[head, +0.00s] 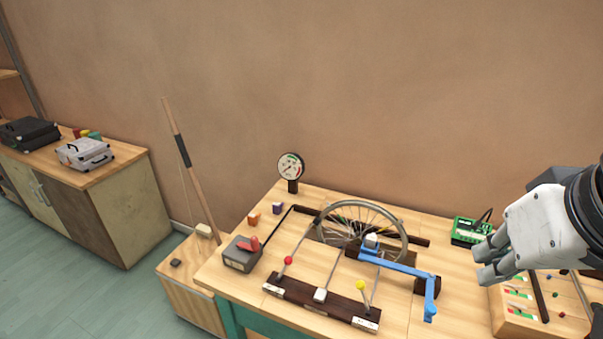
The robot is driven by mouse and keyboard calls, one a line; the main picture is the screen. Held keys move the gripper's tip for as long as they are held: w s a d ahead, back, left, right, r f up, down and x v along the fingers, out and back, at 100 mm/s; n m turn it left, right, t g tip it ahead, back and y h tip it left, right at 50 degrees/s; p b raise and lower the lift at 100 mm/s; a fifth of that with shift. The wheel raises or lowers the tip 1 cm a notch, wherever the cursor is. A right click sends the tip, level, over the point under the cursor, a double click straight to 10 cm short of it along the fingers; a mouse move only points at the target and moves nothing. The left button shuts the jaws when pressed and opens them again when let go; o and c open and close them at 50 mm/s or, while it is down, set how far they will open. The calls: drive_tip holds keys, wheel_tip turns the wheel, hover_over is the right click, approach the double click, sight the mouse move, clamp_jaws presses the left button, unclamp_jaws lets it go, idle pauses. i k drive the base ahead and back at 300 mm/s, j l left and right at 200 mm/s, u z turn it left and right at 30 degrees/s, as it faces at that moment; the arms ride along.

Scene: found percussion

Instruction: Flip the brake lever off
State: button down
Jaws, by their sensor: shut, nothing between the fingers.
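A red lever (249,244) sits on a grey box (237,262) at the left end of the bench; it looks like the brake lever, but the label on the box is too small to read. A thin dark rod runs from near this box toward the spoked wheel (398,226). My gripper (483,264) is at the right, above the bench, shut and empty. It is well apart from the red lever, with the wheel and a blue crank arm (400,265) between them.
A dark wooden bar (312,297) at the front carries rods, including ones with red and yellow balls. A round gauge (290,167) stands at the back. A green device (470,231) and a wooden tray (499,320) are near my gripper. A broom-like pole (191,165) leans left.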

sight(288, 260)
drive_tip(key=u, duration=0.7)
drive_tip(key=j+z, duration=0.35)
drive_tip(key=j, duration=0.3)
drive_tip(key=k, duration=0.05)
